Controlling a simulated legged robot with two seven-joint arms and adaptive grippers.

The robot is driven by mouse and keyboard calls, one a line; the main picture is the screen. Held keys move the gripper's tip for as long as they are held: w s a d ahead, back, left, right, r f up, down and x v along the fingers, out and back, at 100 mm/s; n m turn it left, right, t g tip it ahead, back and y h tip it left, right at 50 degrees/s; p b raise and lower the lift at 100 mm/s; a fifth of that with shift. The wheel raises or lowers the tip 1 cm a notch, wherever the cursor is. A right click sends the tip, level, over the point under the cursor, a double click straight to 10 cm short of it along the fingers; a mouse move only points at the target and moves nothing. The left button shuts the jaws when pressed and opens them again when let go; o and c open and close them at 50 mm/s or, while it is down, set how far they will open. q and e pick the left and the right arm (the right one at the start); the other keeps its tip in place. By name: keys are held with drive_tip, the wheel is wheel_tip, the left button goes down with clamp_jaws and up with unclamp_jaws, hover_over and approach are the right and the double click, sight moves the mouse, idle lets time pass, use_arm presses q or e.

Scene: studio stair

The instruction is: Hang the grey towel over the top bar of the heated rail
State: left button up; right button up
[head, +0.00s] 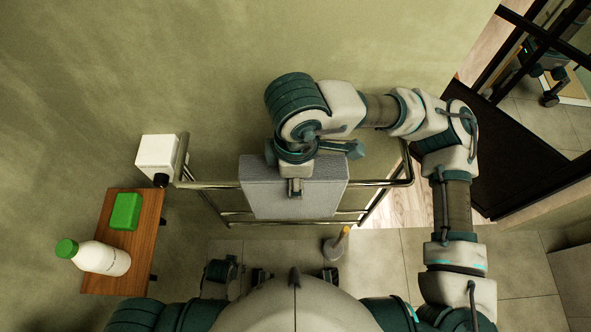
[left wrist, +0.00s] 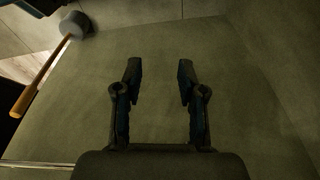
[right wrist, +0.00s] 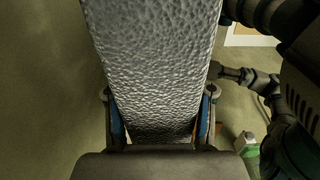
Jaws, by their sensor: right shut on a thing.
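The grey towel (head: 293,203) is a thick, textured slab at the middle of the heated rail (head: 395,184) in the head view. The top bar shows on both sides of it. I cannot tell whether the towel lies over the bar or in front of it. My right gripper (head: 294,188) is shut on the towel. In the right wrist view the towel (right wrist: 152,70) runs between the fingers and fills the middle. My left gripper (left wrist: 160,75) is open and empty in the left wrist view, facing a plain greenish surface, away from the towel.
A white box (head: 157,155) with a dark knob is beside the rail's left end. A wooden shelf (head: 145,235) holds a green block (head: 126,211) and a white bottle (head: 103,258) with a green cap. A wooden-handled grey object (head: 334,247) stands on the tiled floor below the rail.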

drive_tip(key=shift+f+b, duration=1.3)
drive_tip(key=shift+f, duration=0.3)
drive_tip(key=shift+f+b, duration=0.45)
drive_tip(key=shift+f, duration=0.15)
use_arm(q)
wheel_tip(320, 180, up, 10)
drive_tip(key=w+d+t, duration=0.1)
drive_tip(key=w+t, duration=0.1)
drive_tip(key=w, duration=0.1)
drive_tip(key=shift+f+h+b, duration=0.25)
drive_tip(key=shift+h+b, duration=0.05)
drive_tip(key=shift+b, duration=0.15)
use_arm(e)
drive_tip(key=shift+s+d+f, duration=0.1)
drive_tip(key=shift+f, duration=0.45)
drive_tip(key=o, duration=1.4)
drive_tip(key=shift+f, duration=0.1)
